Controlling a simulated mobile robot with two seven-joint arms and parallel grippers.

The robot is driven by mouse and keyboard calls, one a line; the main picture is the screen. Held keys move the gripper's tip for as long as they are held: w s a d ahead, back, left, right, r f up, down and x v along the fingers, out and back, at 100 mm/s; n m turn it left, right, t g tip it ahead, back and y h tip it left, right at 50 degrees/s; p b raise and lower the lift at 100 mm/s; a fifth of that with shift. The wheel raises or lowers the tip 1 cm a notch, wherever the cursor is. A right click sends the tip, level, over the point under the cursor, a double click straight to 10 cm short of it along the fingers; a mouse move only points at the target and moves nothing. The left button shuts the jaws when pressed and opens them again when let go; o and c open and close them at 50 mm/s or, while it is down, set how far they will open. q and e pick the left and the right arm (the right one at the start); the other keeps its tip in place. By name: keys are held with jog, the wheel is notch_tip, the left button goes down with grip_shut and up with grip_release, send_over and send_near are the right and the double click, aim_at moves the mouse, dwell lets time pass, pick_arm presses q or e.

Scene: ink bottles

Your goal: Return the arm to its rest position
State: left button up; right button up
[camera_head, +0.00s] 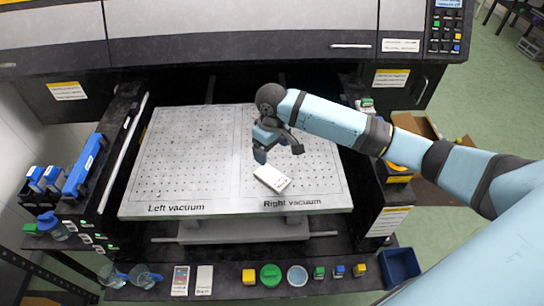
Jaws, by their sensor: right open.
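My right arm reaches in from the right over the perforated vacuum plate (190,150). My right gripper (279,155) points down over the plate's right half, marked "Right vacuum". Its fingers are apart with nothing between them. A small white box-like object (272,178) lies on the plate just below and in front of the fingertips in the picture. It looks apart from the gripper, though the exact height gap is hard to tell. My left gripper is not in view.
The machine's dark upper housing (230,55) spans the back. The front ledge carries a round green lid (271,275), a clear dish (297,276), small capped bottles (319,273) and white packets (204,280). A blue bin (400,266) stands at right. Blue-topped items (84,165) line the left side.

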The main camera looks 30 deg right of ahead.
jog(key=shift+r, duration=0.15)
dwell(0.3)
jog(key=s+a+f+n+t+y, duration=0.1)
jog(key=s+a+f, duration=0.1)
jog(key=s+a, duration=0.4)
jog(key=s+a+f+t+y, duration=0.1)
jog(key=s+a+f, duration=0.15)
jog(key=s, duration=0.55)
jog(key=s+d+r+m+t+h, duration=0.15)
jog(key=s+d, duration=0.25)
jog(key=s, duration=0.4)
jog(key=s+d+r+m, duration=0.1)
jog(key=s+d+m, duration=0.15)
jog(key=s, duration=0.55)
jog(key=w+a+f+n+t+y+p, duration=0.1)
jog(key=w+a+f+t, duration=0.2)
jog(key=f, duration=0.2)
jog(key=w+a+f+n+t+y+p, duration=0.1)
jog(key=w+a+f+t, duration=0.1)
jog(key=f+t, duration=0.2)
notch_tip(320, 180, down, 2)
jog(key=shift+w+a+f+y, duration=0.25)
jog(key=shift+w+a+y, duration=0.1)
jog(key=shift+w+a, duration=0.05)
